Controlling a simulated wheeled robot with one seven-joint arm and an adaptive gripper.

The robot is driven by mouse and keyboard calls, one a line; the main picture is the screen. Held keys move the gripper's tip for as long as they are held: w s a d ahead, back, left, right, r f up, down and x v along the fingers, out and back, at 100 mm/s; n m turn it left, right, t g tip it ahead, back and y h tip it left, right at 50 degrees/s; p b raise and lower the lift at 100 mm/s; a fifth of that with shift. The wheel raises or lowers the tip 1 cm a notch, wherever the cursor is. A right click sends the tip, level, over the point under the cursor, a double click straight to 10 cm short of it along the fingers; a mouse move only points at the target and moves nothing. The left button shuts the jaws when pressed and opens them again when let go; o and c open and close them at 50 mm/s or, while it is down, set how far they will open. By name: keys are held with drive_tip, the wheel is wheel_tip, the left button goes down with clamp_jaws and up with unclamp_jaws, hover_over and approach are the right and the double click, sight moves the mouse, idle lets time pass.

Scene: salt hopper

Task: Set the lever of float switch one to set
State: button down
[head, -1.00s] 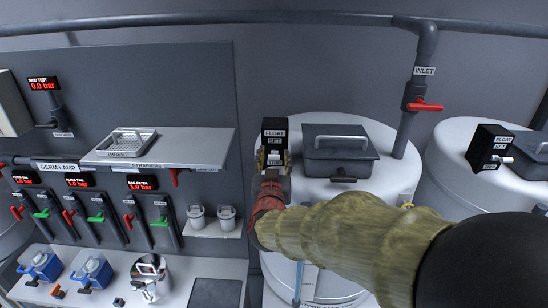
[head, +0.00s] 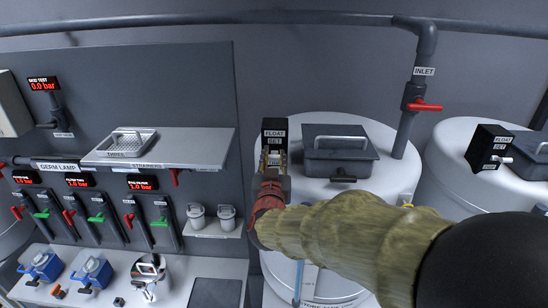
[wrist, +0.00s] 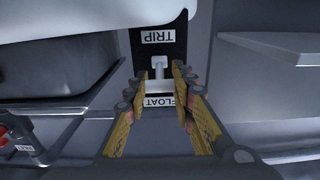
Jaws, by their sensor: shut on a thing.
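In the wrist view the switch (wrist: 140,52) appears upside down, with TRIP at the top and FLOAT at the bottom. Its pale lever (wrist: 159,66) stands between the two fingers of my gripper (wrist: 160,80), which are closed around it. The SET label is not readable in the wrist view, and the lever's exact position is hard to tell.
A dark hatch with a handle (head: 340,150) sits right beside the switch on the tank. A second switch (head: 489,147) with a white lever is on the right tank. A steel shelf (head: 190,148) is to the left. An inlet pipe with red valve (head: 424,106) rises behind.

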drive_tip(key=shift+r+g+p, duration=0.3)
drive_tip(key=shift+r+p, duration=0.2)
drive_tip(key=shift+p, duration=0.5)
drive_tip(key=shift+w+g+p, duration=0.1)
drive_tip(key=shift+g+p, duration=0.2)
drive_tip(key=shift+p, duration=0.45)
drive_tip(key=shift+f, duration=0.1)
drive_tip(key=c, duration=1.5)
unclamp_jaws()
drive_tip(key=shift+f, duration=0.1)
drive_tip(key=s, duration=0.4)
drive_tip(key=s+r, duration=0.1)
drive_tip(key=s, duration=0.6)
drive_tip(key=shift+s+a+r, duration=0.2)
drive_tip(key=shift+s+r, duration=0.15)
drive_tip(key=shift+s, duration=0.05)
